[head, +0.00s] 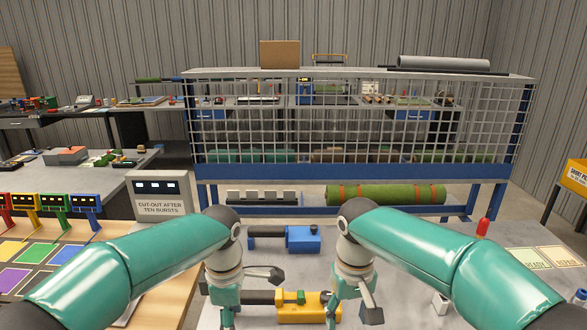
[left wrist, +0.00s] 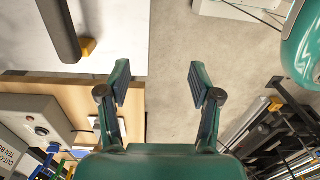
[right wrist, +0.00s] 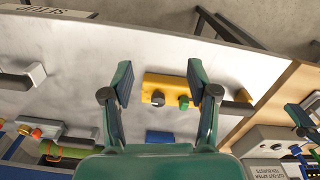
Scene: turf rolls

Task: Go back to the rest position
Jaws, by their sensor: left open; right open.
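My left gripper (head: 248,296) is low at the front of the grey bench. In the left wrist view its fingers (left wrist: 159,80) are spread and empty over floor beside a bench edge. My right gripper (head: 354,308) is just to the right of a yellow tool (head: 322,307). In the right wrist view its fingers (right wrist: 157,80) are spread, with the yellow tool (right wrist: 175,86) visible beyond them; nothing is held. A blue tool (head: 303,239) lies farther back on the bench, between my two arms.
A blue-framed mesh guard (head: 350,170) stands behind, with a green strapped roll (head: 385,195) below it. A cut-out box (head: 160,198) stands left, near coloured panels (head: 45,250). A red-topped item (head: 483,228) and printed cards (head: 525,259) are at right.

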